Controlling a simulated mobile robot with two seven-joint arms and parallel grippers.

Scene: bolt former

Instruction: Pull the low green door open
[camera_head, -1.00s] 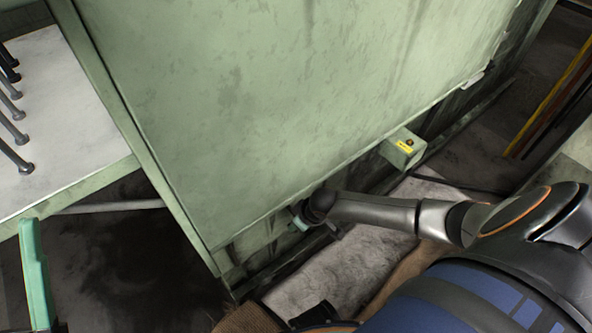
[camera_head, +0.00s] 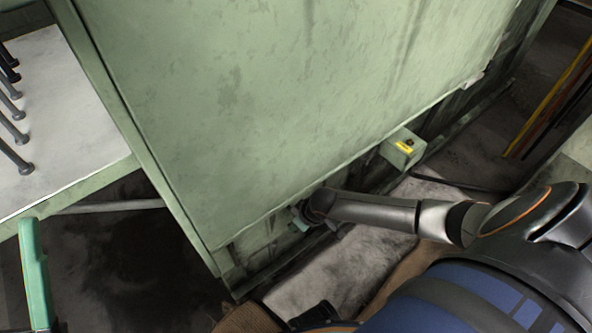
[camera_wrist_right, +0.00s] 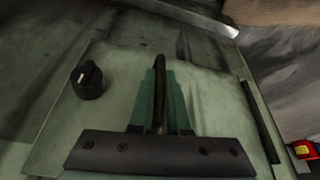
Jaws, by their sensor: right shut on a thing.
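The low green door (camera_wrist_right: 215,88) fills the middle of the right wrist view as a worn green panel with a black knob (camera_wrist_right: 88,79) at its left. My right gripper (camera_wrist_right: 160,95) has its teal fingers shut on the dark upright handle (camera_wrist_right: 159,66) in front of this panel. In the head view my right gripper (camera_head: 299,220) is low beside the bottom edge of the big green housing, and its wrist hides most of the handle and door. How far the door stands open cannot be told. One teal finger of my left gripper (camera_head: 36,270) shows at the lower left.
The large green housing (camera_head: 280,90) overhangs the work spot. A pale table with several dark bolts (camera_head: 60,110) is at the left. Dark floor (camera_head: 130,265) lies below.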

